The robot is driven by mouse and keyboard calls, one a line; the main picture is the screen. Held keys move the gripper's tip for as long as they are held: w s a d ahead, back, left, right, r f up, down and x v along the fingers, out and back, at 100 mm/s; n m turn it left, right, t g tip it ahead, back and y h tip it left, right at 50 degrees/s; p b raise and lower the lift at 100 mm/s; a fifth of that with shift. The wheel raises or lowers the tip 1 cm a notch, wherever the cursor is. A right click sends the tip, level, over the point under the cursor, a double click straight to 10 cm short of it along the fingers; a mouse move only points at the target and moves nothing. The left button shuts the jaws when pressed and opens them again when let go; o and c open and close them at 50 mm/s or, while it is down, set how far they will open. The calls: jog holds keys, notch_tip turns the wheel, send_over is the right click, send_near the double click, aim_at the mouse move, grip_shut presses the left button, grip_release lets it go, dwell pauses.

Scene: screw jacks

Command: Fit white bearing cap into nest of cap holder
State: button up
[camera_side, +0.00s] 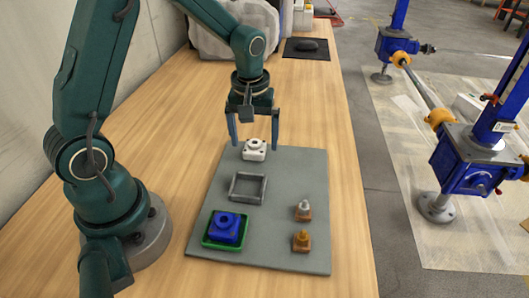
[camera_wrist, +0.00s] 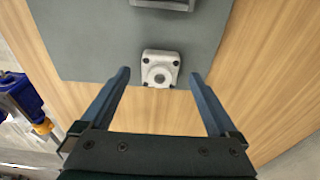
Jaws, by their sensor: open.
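The white bearing cap (camera_side: 255,149) sits on the far edge of the grey mat in the side view. It also shows in the wrist view (camera_wrist: 160,69), upright with a round boss on a square flange. My gripper (camera_side: 254,140) is open, with its two blue fingers on either side of the cap and a gap to each. In the wrist view my gripper (camera_wrist: 160,78) points at the cap with nothing between the fingers touching it. A grey square frame, which looks like the cap holder (camera_side: 248,188), lies on the mat nearer the camera and looks empty.
The grey mat (camera_side: 285,190) also bears a green tray (camera_side: 209,243) with a blue housing (camera_side: 228,227) and two orange-brown parts, one silver-topped (camera_side: 303,210) and one brass (camera_side: 301,241). Blue screw jacks (camera_side: 470,160) stand beyond the table's right edge.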

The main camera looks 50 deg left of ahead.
jog(key=shift+f, duration=0.2)
grip_shut()
jog(key=shift+r, duration=0.15)
